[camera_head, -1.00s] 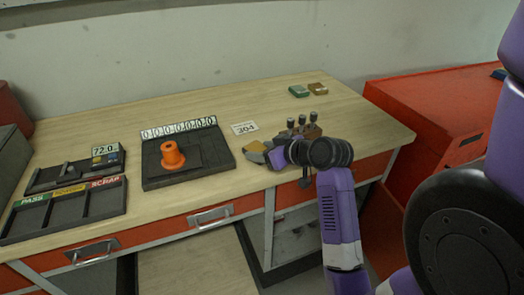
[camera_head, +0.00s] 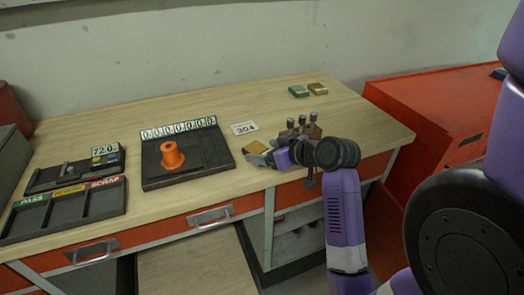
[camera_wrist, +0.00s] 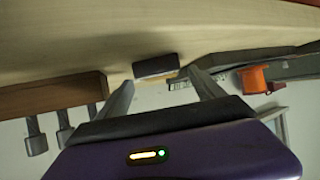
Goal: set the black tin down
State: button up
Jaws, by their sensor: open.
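A small dark block, which looks like the black tin (camera_wrist: 155,66), sits on the wooden bench top in the wrist view. My gripper (camera_wrist: 160,79) is open, with a finger to each side of the tin's near end and a visible gap at both sides. In the head view my gripper (camera_head: 272,156) is low at the bench's front edge, right of the number card. A tan-topped item (camera_head: 256,146) lies at its tip there. I cannot tell from the head view whether this is the tin, as my gripper covers part of that spot.
A wooden block with several dark posts (camera_head: 303,130) stands close behind my wrist. An orange spool-like part (camera_head: 172,155) sits on a black counter tray (camera_head: 215,160) to the left. Green (camera_head: 299,91) and brown (camera_head: 318,88) blocks lie at the back. The bench's back middle is clear.

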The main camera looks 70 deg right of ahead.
jog(key=v, duration=1)
jog(key=shift+s, duration=0.15)
jog(key=d+r+m+h, duration=0.3)
jog(key=d+r+h, duration=0.1)
jog(key=d+r, duration=0.1)
jog(key=w+a+f+n+t, duration=0.1)
jog(key=a+f+t, duration=0.15)
jog(key=a, duration=0.85)
jog(key=w+a+f+n+t, duration=0.15)
jog(key=a+f, duration=0.25)
jog(key=a, duration=0.7)
jog(key=s+a+f+n+y, duration=0.3)
jog(key=s+a+y, duration=0.1)
jog(key=a, duration=0.5)
jog(key=s+a+f+n+y, duration=0.3)
jog(key=s+a+y, duration=0.2)
jog(key=a, duration=0.3)
jog(key=shift+s+a+f+y, duration=0.15)
jog(key=shift+a+f+y, duration=0.15)
jog(key=shift+a, duration=0.1)
